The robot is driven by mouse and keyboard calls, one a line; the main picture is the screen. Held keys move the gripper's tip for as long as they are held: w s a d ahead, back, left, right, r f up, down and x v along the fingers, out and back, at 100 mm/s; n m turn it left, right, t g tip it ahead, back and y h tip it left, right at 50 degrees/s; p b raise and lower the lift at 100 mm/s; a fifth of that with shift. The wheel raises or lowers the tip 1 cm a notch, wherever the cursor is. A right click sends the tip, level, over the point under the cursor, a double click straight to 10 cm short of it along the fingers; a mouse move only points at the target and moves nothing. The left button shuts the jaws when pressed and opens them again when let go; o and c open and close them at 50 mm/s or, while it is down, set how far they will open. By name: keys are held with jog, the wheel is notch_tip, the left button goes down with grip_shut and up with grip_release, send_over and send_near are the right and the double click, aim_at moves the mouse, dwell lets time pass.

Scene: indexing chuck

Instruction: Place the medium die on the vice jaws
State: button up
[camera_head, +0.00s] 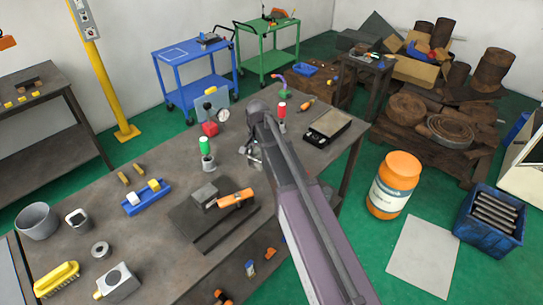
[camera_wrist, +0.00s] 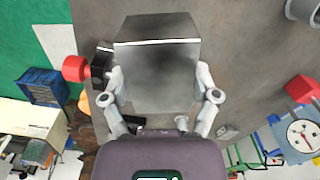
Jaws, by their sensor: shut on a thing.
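My gripper (camera_wrist: 160,98) is shut on a grey metal block, which I take for the medium die (camera_wrist: 157,75). Its fingers press on the block's left and right sides, and its top face shows to the camera. In the head view my gripper (camera_head: 252,155) is over the back part of the workbench, and my arm mostly hides it and the block. A dark flat fixture (camera_head: 212,228) with a grey block (camera_head: 203,195) and an orange handle (camera_head: 237,199) lies nearer on the bench. It may be the vice; its jaws cannot be made out clearly.
A red cube (camera_head: 209,128), a dial gauge (camera_head: 223,115) and a green-topped tool in a cup (camera_head: 207,153) stand left of my gripper. A black tray (camera_head: 328,126) lies to its right. A blue holder (camera_head: 147,198) and a yellow brush (camera_head: 56,281) occupy the left bench.

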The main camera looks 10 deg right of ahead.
jog(key=shift+d, duration=0.7)
jog(key=d+m, duration=0.1)
jog(key=d, duration=0.4)
jog(key=s+d+m, duration=0.1)
jog(key=d, duration=0.4)
jog(key=s+d+m, duration=0.1)
jog(key=d, duration=0.5)
jog(key=shift+s+f+m+b, duration=0.2)
jog(key=shift+f+m+b, duration=0.1)
jog(key=shift+b, duration=0.05)
jog(key=w+a, duration=0.3)
jog(key=w+a+f+b, duration=0.1)
jog(key=w+a, duration=0.2)
jog(key=w, duration=0.1)
jog(key=w+a, duration=0.4)
jog(key=shift+f, duration=0.2)
